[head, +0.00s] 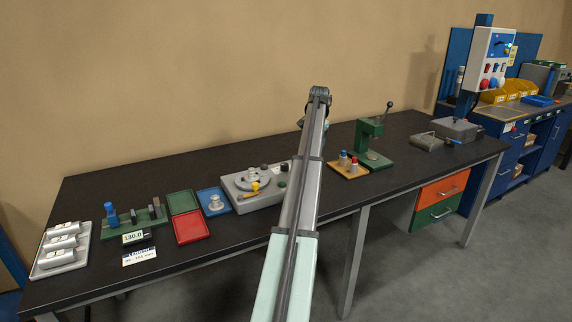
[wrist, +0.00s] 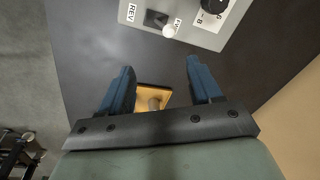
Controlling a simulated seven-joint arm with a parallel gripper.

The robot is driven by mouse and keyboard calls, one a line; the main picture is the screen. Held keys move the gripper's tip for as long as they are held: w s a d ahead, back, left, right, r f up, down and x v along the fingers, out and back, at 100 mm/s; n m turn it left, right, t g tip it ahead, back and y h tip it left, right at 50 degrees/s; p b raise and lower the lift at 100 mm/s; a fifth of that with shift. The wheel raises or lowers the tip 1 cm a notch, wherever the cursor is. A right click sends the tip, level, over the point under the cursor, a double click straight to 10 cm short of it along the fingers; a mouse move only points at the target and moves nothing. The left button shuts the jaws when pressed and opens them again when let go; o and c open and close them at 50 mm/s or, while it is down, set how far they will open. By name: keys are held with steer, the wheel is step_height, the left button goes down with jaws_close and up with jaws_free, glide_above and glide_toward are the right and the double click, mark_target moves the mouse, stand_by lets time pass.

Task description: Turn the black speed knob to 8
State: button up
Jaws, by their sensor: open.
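The black speed knob (wrist: 208,8) is at the top right of the wrist view, cut off by the frame edge. A white label (wrist: 211,20) beside it shows an 8; its pointer setting cannot be read. The knob sits on a grey panel (wrist: 200,38), which appears to be the right part of the grey machine (head: 243,201) in the head view, partly covered by my arm. My gripper (wrist: 158,74) is open and empty, its fingers apart from the panel and knob. In the head view its fingers are mostly hidden behind my arm.
A switch with a white tip (wrist: 168,30) stands between REV and FW labels on the panel. A wooden tray (wrist: 148,90) with a peg shows between the fingers. A green press (head: 370,146) stands right of my arm. Red (head: 193,228) and green trays lie left of the machine.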

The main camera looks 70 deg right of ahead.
mark_target(285, 164)
steer(key=w+r+n+t+y, duration=0.1)
steer(key=w+n+t, duration=0.15)
steer(key=n, duration=0.85)
steer(key=w+r+n+t, duration=0.1)
steer(key=w+n, duration=0.3)
steer(key=n, duration=0.6)
steer(key=x, duration=1.3)
steer(key=shift+s+a+f, duration=0.1)
steer(key=shift+s+f, duration=0.05)
steer(key=shift+f, duration=0.35)
steer(key=shift+c, duration=0.4)
steer(key=c, duration=1)
steer(key=shift+o, duration=0.2)
